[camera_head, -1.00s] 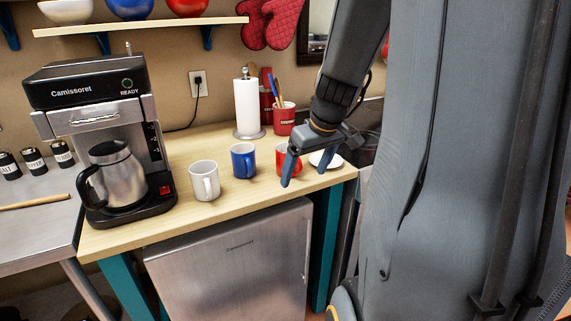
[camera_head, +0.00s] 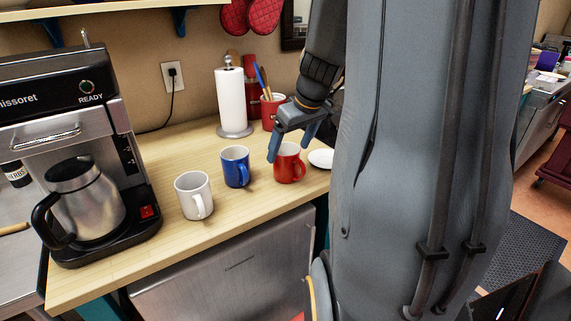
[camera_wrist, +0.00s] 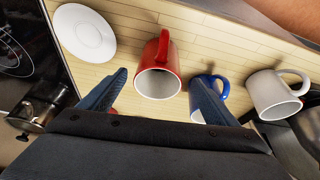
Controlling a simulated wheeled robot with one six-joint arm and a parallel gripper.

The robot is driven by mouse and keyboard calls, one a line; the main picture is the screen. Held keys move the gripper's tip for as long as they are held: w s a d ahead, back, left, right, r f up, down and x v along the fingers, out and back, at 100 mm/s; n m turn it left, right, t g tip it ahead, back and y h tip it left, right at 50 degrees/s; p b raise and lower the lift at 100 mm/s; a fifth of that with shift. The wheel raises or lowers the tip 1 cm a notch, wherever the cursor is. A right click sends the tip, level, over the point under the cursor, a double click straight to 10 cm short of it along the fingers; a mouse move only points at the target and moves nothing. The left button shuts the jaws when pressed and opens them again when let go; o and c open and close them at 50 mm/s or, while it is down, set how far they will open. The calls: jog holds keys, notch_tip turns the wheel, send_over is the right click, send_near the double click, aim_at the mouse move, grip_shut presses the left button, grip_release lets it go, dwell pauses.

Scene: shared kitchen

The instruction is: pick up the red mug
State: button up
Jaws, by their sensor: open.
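The red mug (camera_head: 288,164) stands upright on the wooden counter, right of the blue mug. My gripper (camera_head: 291,148) is open and empty, above and around the near part of the red mug in the head view; I cannot tell whether a finger touches it. In the wrist view the red mug (camera_wrist: 158,78) lies ahead, between the lines of my two fingers, with its handle pointing up in the picture. The open fingertips (camera_wrist: 160,78) are spread to either side of it.
A blue mug (camera_head: 236,167) and a white mug (camera_head: 194,195) stand left of the red mug. A white saucer (camera_head: 321,158) lies to its right. A paper towel roll (camera_head: 231,100), a red utensil holder (camera_head: 271,112) and a coffee maker (camera_head: 75,170) are also on the counter.

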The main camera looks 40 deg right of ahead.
jog(key=shift+x, duration=1.1)
jog(key=shift+p+x, duration=0.65)
jog(key=shift+x, duration=1.6)
jog(key=shift+w+d, duration=0.1)
jog(key=shift+r, duration=0.1)
jog(key=c, duration=1.3)
jog(key=shift+c, duration=0.5)
jog(key=shift+r, duration=0.1)
